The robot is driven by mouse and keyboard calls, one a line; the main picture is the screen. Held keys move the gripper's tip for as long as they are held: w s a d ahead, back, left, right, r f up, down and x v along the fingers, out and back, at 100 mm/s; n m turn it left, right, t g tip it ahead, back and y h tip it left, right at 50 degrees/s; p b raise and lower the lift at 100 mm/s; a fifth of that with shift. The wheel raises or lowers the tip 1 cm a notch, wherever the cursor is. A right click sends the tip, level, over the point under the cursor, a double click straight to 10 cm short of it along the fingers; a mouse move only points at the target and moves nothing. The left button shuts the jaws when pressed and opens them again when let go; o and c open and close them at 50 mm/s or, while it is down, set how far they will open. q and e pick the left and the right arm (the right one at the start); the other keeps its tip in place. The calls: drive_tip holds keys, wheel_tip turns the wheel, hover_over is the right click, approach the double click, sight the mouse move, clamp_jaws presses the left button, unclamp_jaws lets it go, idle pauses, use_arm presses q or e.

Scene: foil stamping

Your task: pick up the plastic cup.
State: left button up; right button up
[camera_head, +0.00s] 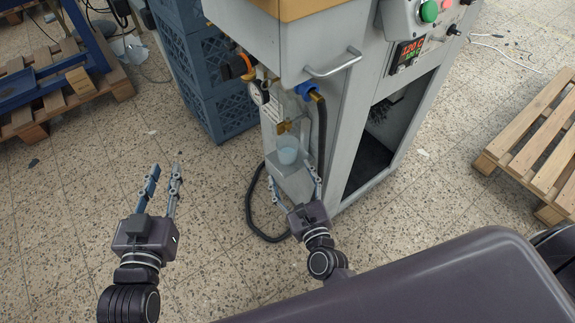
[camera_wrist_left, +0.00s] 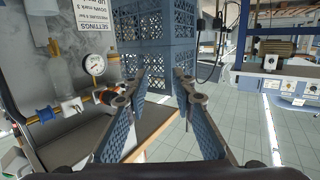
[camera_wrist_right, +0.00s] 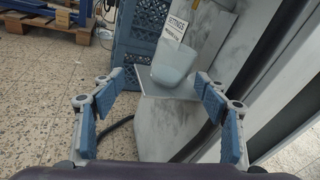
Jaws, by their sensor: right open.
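The plastic cup (camera_head: 288,150) is pale, bluish and translucent. It stands upright on a small grey ledge (camera_head: 276,176) at the side of the machine, below a brass fitting. In the right wrist view the cup (camera_wrist_right: 175,63) is ahead of my right gripper (camera_wrist_right: 158,88), beyond and between its spread fingers. My right gripper (camera_head: 295,187) is open and empty, just in front of the ledge, apart from the cup. My left gripper (camera_head: 164,172) is to the left over bare floor, its fingers apart with nothing between them; it also shows in the left wrist view (camera_wrist_left: 157,80).
The grey machine (camera_head: 345,120) has a bar handle (camera_head: 333,64) above the ledge. A black hose (camera_head: 251,205) curls on the floor beside it. Blue crates (camera_head: 215,95) stand behind. Wooden pallets (camera_head: 535,135) lie at the right and left.

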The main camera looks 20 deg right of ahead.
sight(290, 157)
drive_tip(key=r+m, duration=0.1)
drive_tip(key=m+b, duration=0.1)
drive_tip(key=w+d+r+m+t+h, duration=0.1)
drive_tip(key=shift+r+m, duration=0.3)
drive_tip(key=shift+m, duration=0.1)
drive_tip(key=shift+w+d, duration=0.1)
drive_tip(key=shift+w, duration=1.2)
drive_tip(key=w, duration=0.2)
drive_tip(key=w+f+b, duration=0.1)
drive_tip(key=w, duration=0.1)
drive_tip(key=shift+w+d+b, duration=0.1)
drive_tip(key=shift+d+b, duration=0.1)
drive_tip(key=shift+b, duration=0.1)
use_arm(q)
wheel_tip(290, 157, up, 13)
drive_tip(key=s+t+h, duration=0.2)
drive_tip(key=t, duration=0.3)
drive_tip(key=shift+s+d+r, duration=0.2)
drive_tip(key=shift+s+d, duration=0.1)
use_arm(e)
drive_tip(key=shift+w, duration=0.4)
drive_tip(key=c, duration=1.2)
